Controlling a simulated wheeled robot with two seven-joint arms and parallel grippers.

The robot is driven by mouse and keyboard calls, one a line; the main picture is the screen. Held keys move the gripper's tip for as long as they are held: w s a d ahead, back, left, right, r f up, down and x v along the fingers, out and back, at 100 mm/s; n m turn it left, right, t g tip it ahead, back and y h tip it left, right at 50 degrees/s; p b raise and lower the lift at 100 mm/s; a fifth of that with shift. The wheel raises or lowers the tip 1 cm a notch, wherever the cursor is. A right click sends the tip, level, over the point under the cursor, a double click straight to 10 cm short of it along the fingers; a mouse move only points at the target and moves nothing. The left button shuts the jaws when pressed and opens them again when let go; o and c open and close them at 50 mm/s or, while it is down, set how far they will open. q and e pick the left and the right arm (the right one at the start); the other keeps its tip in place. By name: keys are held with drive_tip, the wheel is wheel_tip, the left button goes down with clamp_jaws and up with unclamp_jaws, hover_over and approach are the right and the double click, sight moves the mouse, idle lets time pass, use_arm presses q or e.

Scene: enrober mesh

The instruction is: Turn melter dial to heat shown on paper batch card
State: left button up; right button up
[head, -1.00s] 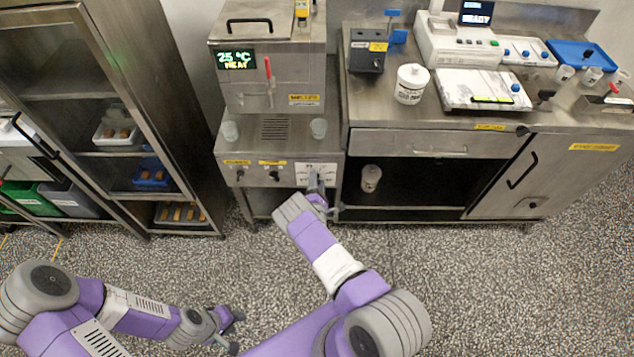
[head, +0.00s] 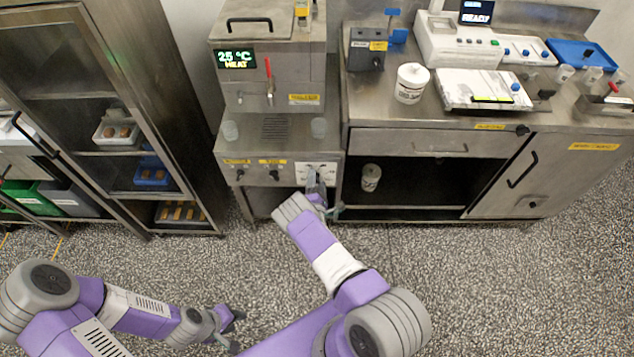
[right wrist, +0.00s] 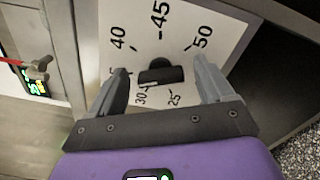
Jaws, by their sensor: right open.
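The melter (head: 285,85) stands at the centre back, its display (head: 236,59) reading 25 °C HEAT. Its white dial plate (head: 318,170) is on the front panel at right, partly behind my right gripper (head: 319,185). In the right wrist view the black dial knob (right wrist: 160,74) lies between the open fingers of my right gripper (right wrist: 160,68), with gaps on both sides. Printed 25, 30, 40, 45 and 50 surround the knob; the left finger covers part of the scale. The knob's pointer is unclear. My left gripper (head: 232,329) is open and empty, low over the floor. I cannot identify a readable batch card.
Two smaller black knobs (head: 239,174) sit left of the dial on the same panel. A steel counter (head: 430,110) with a white tub (head: 411,83) and machines stands at right. The floor in front is clear.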

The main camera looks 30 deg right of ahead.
drive_tip(key=p+v, duration=0.2)
drive_tip(key=v, duration=0.5)
drive_tip(key=shift+s, duration=0.25)
drive_tip(key=shift+a, duration=0.1)
